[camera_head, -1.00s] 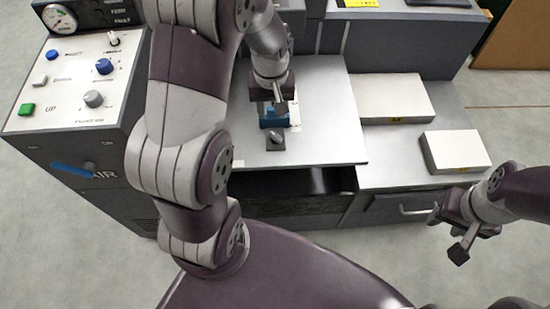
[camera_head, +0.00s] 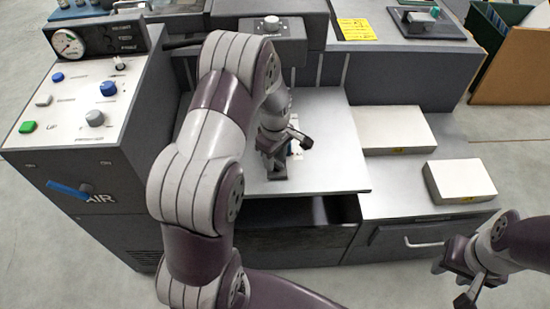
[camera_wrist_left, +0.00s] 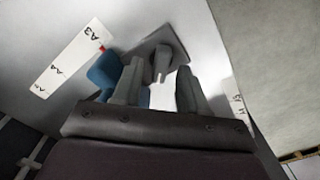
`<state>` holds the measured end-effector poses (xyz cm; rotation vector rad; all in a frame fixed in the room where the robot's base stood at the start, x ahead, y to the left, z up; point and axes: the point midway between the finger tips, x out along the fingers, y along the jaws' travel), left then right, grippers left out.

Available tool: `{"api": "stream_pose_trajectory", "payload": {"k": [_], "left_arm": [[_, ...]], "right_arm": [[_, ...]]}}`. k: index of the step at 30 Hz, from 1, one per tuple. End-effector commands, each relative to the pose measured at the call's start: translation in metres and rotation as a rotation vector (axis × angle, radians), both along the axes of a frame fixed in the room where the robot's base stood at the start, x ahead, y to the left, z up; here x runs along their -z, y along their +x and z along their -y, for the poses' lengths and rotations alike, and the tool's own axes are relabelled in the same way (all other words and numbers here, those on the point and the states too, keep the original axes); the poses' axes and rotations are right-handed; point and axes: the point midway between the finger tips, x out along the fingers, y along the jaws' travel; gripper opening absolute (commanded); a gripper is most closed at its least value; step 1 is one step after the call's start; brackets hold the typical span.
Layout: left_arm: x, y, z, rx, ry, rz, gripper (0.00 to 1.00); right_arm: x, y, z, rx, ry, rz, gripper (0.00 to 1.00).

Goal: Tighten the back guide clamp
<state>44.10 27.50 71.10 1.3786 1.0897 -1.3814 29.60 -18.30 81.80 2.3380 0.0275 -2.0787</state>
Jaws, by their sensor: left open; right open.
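The back guide clamp shows in the left wrist view as a grey knob with a lever-like grip (camera_wrist_left: 161,62) on a dark square plate. A blue guide block (camera_wrist_left: 106,72) is beside it, partly behind a finger. My left gripper (camera_wrist_left: 160,88) is open, its fingers on either side of the knob's near end; I cannot tell whether they touch it. In the head view my left gripper (camera_head: 273,168) is low over the light grey feed table (camera_head: 335,165) and hides most of the clamp. My right gripper (camera_head: 462,285) is open and empty at the lower right, away from the machine.
A white scale strip (camera_wrist_left: 68,62) marked A3 and A4 lies near the guide. Two white paper stacks (camera_head: 395,130) (camera_head: 460,181) lie on the right shelf. The control panel (camera_head: 75,105) with knobs and buttons stands at the left.

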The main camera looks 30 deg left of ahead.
Motion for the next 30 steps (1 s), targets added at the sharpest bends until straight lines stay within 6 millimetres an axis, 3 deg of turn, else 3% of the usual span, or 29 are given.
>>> {"api": "stream_pose_trajectory", "payload": {"k": [8,9,12,23,30], "left_arm": [[0.001,0.000,0.000,0.001,0.001,0.001,0.39],[0.001,0.000,0.000,0.001,0.001,0.001,0.26],[0.001,0.000,0.000,0.001,0.001,0.001,0.00],[-0.001,0.001,0.000,0.036,0.001,0.001,0.00],[-0.003,0.001,0.000,0.175,0.000,-0.001,0.00]], "right_arm": [[0.000,0.000,0.000,0.000,0.000,0.000,0.43],[0.000,0.000,0.000,0.000,0.000,0.000,0.43],[0.000,0.000,0.000,0.000,0.000,0.000,0.43],[-0.005,0.000,0.000,0.000,0.000,0.000,0.43],[-0.019,0.000,0.000,0.000,0.000,0.000,0.43]]}}
